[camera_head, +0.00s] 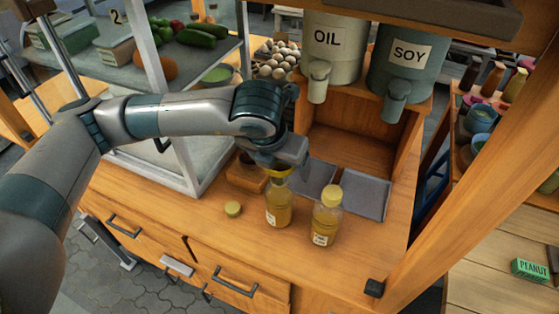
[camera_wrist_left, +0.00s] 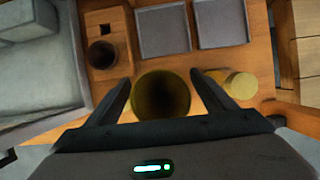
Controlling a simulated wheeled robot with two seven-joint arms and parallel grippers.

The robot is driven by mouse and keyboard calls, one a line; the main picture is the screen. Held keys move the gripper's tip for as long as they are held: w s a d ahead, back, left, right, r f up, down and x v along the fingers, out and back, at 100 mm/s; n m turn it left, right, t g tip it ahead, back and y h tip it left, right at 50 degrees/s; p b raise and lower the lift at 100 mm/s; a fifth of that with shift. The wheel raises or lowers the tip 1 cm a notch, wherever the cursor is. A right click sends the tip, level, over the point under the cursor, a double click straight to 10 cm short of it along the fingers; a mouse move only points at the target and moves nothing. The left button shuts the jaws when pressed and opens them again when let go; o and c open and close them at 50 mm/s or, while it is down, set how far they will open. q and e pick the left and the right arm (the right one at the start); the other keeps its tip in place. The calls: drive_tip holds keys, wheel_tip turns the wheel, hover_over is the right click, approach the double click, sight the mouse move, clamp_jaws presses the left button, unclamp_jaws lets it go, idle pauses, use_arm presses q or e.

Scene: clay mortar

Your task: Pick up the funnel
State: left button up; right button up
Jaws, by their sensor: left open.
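The yellow funnel (camera_head: 279,175) appears to sit in the mouth of an oil-coloured bottle (camera_head: 278,208) on the wooden counter; my gripper partly hides it. In the left wrist view the funnel (camera_wrist_left: 162,96) shows as a round, dark-centred mouth between my fingers. My left gripper (camera_head: 278,160) is open, right above the funnel, with one finger on each side of it. I cannot tell whether the fingers touch it. My right gripper is not in view.
A second bottle with a yellow cap (camera_head: 327,212) stands close to the right. A loose yellow cap (camera_head: 233,208) lies to the left. A wooden holder (camera_head: 245,174) and grey trays (camera_head: 360,196) are behind. The OIL dispenser (camera_head: 330,45) and SOY dispenser (camera_head: 405,60) stand above.

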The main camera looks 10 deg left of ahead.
use_arm(q)
drive_tip(key=shift+f, duration=0.1)
idle(0.4)
drive_tip(key=c, duration=1.1)
drive_tip(key=shift+c, duration=0.2)
wheel_tip(320, 180, up, 10)
drive_tip(key=shift+r+p, duration=0.1)
drive_tip(key=shift+p, duration=1)
drive_tip(key=shift+r, duration=0.1)
drive_tip(key=shift+r+p, duration=0.35)
drive_tip(key=shift+r, duration=1.05)
drive_tip(key=shift+w+d+r+p, duration=0.1)
drive_tip(key=shift+w+r+p, duration=0.05)
drive_tip(key=shift+w+r, duration=0.3)
drive_tip(key=shift+w+r+p, duration=0.15)
drive_tip(key=shift+w+r, duration=0.05)
drive_tip(key=shift+r, duration=0.35)
drive_tip(key=shift+f, duration=0.2)
